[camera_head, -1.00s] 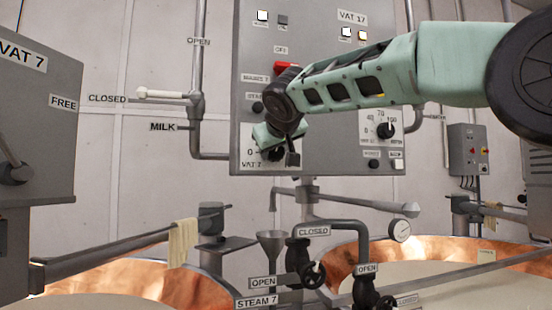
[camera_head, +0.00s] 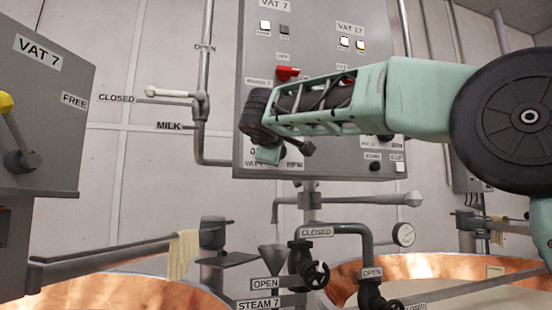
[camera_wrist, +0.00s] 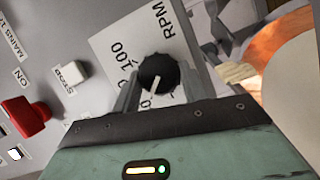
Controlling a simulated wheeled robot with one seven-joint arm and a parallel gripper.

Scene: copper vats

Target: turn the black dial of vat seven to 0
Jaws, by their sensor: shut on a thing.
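The black dial (camera_wrist: 160,75) with a white pointer sits on a white RPM plate (camera_wrist: 140,45) in the wrist view. My gripper (camera_wrist: 162,88) has one finger on each side of the dial and is shut on it. The pointer is directed down and slightly left in that view. A 100 and a 0 show on the plate left of the dial; I cannot tell whether the pointer lines up with the 0. In the head view my gripper (camera_head: 268,155) is at the lower left of the grey control panel (camera_head: 310,60), in the VAT 7 column, and hides the dial.
A VAT 7 box (camera_head: 45,110) stands at left. Copper vats (camera_head: 125,293), pipes and valves lie below.

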